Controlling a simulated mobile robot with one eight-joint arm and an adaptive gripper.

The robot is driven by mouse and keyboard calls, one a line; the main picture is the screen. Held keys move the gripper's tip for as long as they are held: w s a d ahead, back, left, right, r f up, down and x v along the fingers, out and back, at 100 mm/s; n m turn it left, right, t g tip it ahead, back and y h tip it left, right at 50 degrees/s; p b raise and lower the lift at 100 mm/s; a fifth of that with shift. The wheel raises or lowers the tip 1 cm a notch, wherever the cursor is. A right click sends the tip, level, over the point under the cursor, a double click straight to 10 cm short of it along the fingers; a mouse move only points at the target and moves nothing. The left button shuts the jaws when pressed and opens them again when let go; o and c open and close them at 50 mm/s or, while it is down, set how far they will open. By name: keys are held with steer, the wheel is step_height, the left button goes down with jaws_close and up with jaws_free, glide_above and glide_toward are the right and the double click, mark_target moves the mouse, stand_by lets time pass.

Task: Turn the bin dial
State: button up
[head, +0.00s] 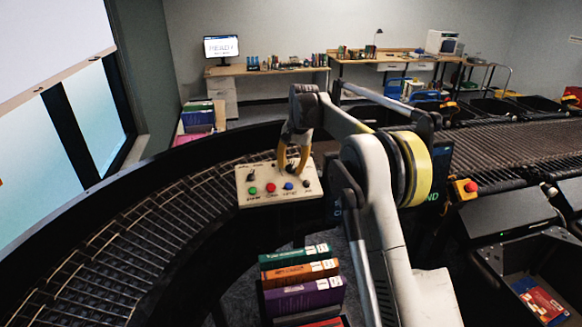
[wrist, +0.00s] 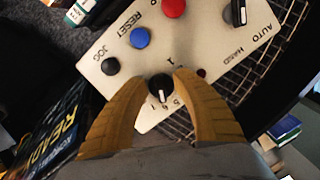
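The bin dial (wrist: 160,88) is a small black knob with a white pointer line on the cream control panel (wrist: 118,55). Numbers are printed around it. My gripper (wrist: 161,82) has its two yellow fingers on either side of the dial in the wrist view, with a gap between the fingertips. I cannot tell whether a finger touches the knob. In the head view my gripper (head: 291,172) points down at the upper right part of the panel (head: 262,200), and the fingers largely hide the dial there.
The panel also has a blue reset button (wrist: 140,38), a red button (wrist: 174,7), a black jog button (wrist: 111,66) and an auto/hand switch (wrist: 236,14). A curved roller conveyor (head: 130,245) runs behind and left. Books (head: 302,277) stand in front of the panel.

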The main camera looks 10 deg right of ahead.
mark_target(296, 178)
step_height(296, 178, up, 12)
steer(key=s+d, duration=0.1)
steer(key=s, duration=0.1)
steer(key=shift+d, duration=0.15)
steer(key=shift+f, duration=0.1)
steer(key=s+f+n+t+b, duration=0.2)
steer(key=s+f+b, duration=0.2)
steer(key=s+b, duration=0.55)
steer(key=s+f+n+t+b, duration=0.1)
steer(key=s+f+b, duration=0.35)
steer(key=s, duration=0.95)
steer(key=s+f+n+t+h+b, duration=0.1)
steer(key=s+f+b, duration=0.8)
steer(key=s+f, duration=1)
step_height(296, 178, down, 2)
steer(key=shift+s+a+f+n+t, duration=0.1)
steer(key=shift+s+a+n+t, duration=0.25)
steer(key=shift+n+t, duration=0.45)
